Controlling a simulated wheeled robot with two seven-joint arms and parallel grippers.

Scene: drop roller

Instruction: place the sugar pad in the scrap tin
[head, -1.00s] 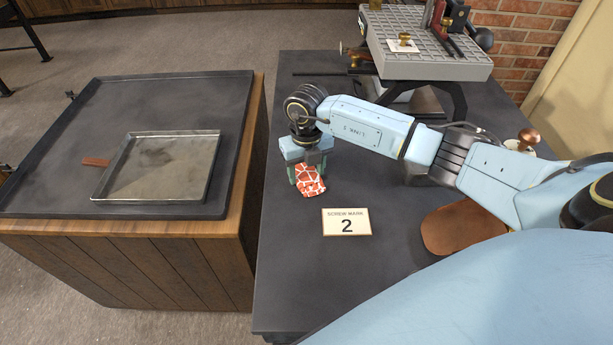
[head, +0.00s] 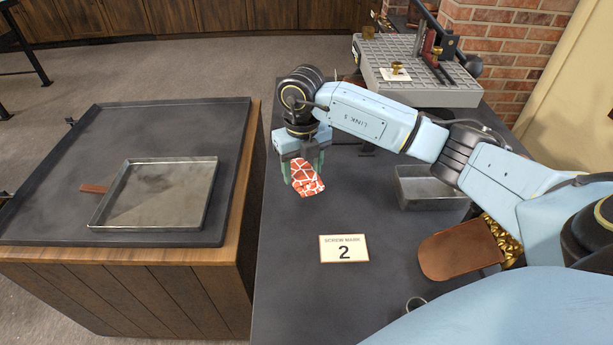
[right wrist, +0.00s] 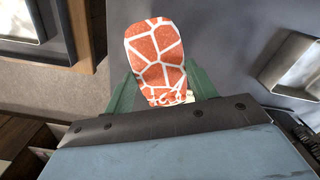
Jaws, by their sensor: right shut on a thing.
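The sugar pad, which I take to be the red pad with white lines (head: 307,178), hangs from my right gripper (head: 302,166). In the right wrist view the pad (right wrist: 156,55) sits between the two green fingers (right wrist: 160,92), which are shut on it. It appears held above the dark table. An open grey metal tin (head: 430,204), likely the scrap tin, stands on the table to the right of the gripper, partly behind my right arm. The tin also shows at the right of the right wrist view (right wrist: 283,68). My left gripper is not in view.
A shallow metal tray (head: 207,217) lies on the left bench (head: 60,215). A "SCREW MARK 2" card (head: 344,258) lies on the table. A brown leather-like pad (head: 458,252), brass pieces (head: 508,243) and a ring (head: 416,303) are at right. A grey grid-topped fixture (head: 420,83) stands behind.

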